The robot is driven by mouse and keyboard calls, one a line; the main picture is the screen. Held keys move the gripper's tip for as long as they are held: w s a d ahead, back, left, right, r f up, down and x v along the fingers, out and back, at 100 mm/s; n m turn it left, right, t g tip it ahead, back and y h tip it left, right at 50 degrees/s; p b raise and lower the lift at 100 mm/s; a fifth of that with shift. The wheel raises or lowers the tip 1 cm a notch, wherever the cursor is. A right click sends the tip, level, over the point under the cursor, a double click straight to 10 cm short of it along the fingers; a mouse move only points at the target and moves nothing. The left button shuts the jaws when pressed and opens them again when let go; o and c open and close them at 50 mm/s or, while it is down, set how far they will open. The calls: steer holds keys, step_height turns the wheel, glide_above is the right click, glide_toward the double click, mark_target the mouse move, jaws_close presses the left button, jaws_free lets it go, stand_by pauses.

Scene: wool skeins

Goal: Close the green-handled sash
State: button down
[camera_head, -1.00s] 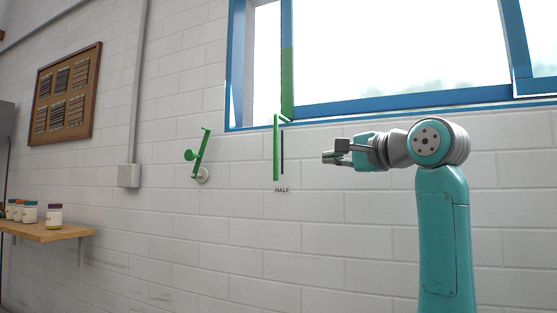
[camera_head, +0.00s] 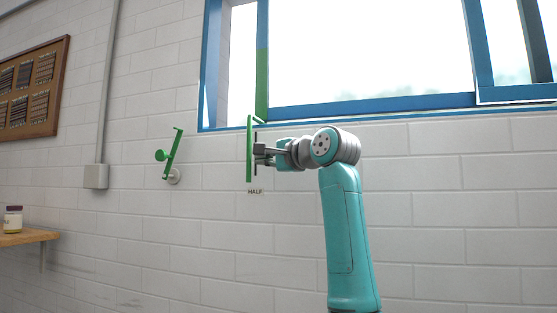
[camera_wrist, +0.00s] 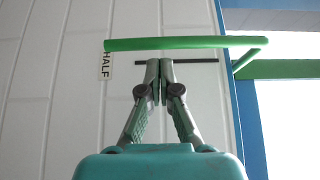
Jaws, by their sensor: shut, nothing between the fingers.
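The sash has a blue frame (camera_head: 375,106) with a green stretch on its left upright (camera_head: 262,85). A gap shows between that upright and the left window jamb (camera_head: 211,70). A green upright bar handle (camera_head: 249,158) hangs below the sash on an arm; in the wrist view the handle (camera_wrist: 190,42) lies across the picture, its arm reaching to the green upright. My gripper (camera_head: 257,150) is shut and empty, just right of the handle. In the wrist view its fingertips (camera_wrist: 159,66) are close to the bar; I cannot tell whether they touch.
A dark slot or strip (camera_wrist: 205,61) on the wall lies behind the fingertips. A "HALF" label (camera_head: 255,191) sits below the handle. A separate green lever (camera_head: 171,155) is mounted on the wall at left. A shelf (camera_head: 25,238) with a jar stands at far left.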

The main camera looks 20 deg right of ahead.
steer(key=shift+w+a, duration=0.2)
steer(key=shift+a, duration=0.25)
steer(key=w+a, duration=0.9)
steer(key=a, duration=0.4)
steer(key=shift+w, duration=0.2)
steer(key=shift+a, duration=0.1)
